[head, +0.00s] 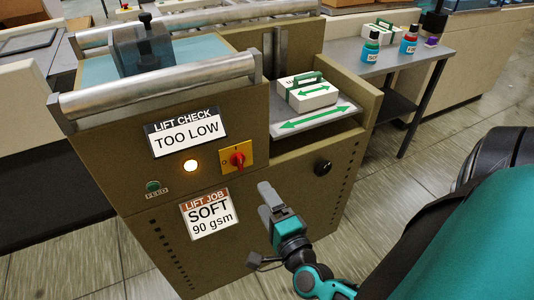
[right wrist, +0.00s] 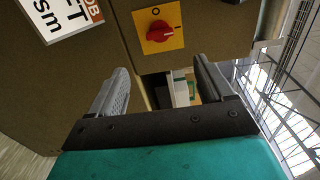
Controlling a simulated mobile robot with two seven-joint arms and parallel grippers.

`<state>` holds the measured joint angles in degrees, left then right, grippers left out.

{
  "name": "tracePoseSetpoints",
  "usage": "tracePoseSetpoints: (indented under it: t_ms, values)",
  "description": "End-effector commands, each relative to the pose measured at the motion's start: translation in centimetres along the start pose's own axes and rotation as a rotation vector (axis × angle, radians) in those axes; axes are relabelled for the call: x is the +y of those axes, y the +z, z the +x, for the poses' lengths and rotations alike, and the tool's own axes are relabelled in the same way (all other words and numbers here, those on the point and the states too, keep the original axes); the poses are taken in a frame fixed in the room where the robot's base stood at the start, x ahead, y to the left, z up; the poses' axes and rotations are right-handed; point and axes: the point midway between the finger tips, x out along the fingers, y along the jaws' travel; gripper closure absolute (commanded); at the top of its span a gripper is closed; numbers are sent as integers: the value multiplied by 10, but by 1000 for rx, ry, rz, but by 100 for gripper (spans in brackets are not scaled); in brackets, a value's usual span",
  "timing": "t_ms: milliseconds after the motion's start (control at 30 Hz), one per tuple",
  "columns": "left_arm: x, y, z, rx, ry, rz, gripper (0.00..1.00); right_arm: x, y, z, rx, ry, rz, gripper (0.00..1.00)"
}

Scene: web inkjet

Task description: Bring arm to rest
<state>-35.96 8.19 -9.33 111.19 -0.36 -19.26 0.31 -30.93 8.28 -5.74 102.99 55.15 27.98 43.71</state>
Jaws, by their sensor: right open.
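My right gripper (head: 268,198) is in front of the lower front panel of a brown machine (head: 285,175), just right of the "LIFT JOB SOFT 90 gsm" card (head: 208,214). In the right wrist view the two fingers of the right gripper (right wrist: 162,85) stand apart with nothing between them. It is open and empty. I cannot tell how far the fingertips are from the panel. My right arm comes in from the lower right of the head view. My left gripper shows in neither view.
The machine carries a red rotary switch (head: 237,158), a lit lamp (head: 191,166), a "TOO LOW" sign (head: 187,135) and a black knob (head: 323,168). A white block with a green handle (head: 308,94) sits on its side shelf. Bottles (head: 371,46) stand on the grey table (head: 421,62). Floor (head: 390,190) is open at right.

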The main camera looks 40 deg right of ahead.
Motion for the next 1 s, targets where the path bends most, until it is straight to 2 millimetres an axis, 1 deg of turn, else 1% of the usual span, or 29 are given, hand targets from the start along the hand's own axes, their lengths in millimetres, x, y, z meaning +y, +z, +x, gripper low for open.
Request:
tracePoseSetpoints:
  t_ms: [367, 467, 567, 600, 667, 700, 767, 800, 900, 1000]
  values:
    - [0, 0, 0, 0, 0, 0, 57, 0, 0, 0, -1, 0, -2, 19]
    - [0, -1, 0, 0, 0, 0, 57, 0, 8, -1, -36, 7, -56, 19]
    - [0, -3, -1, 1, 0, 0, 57, 1, 29, -6, -142, 27, -233, 19]
    - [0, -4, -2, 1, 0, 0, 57, 4, 41, -10, -205, 39, -342, 19]
    - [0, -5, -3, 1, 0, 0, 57, 10, 59, -18, -308, 55, -532, 19]
    - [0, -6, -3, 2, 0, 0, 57, 16, 70, -24, -378, 65, -671, 19]
    - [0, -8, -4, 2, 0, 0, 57, 26, 81, -35, -477, 78, -875, 19]
    - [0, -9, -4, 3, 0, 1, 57, 33, 86, -42, -538, 86, -1007, 19]
    - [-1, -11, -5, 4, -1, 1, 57, 50, 91, -57, -666, 104, -1297, 19]
    - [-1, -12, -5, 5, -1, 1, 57, 61, 88, -67, -753, 120, -1509, 19]
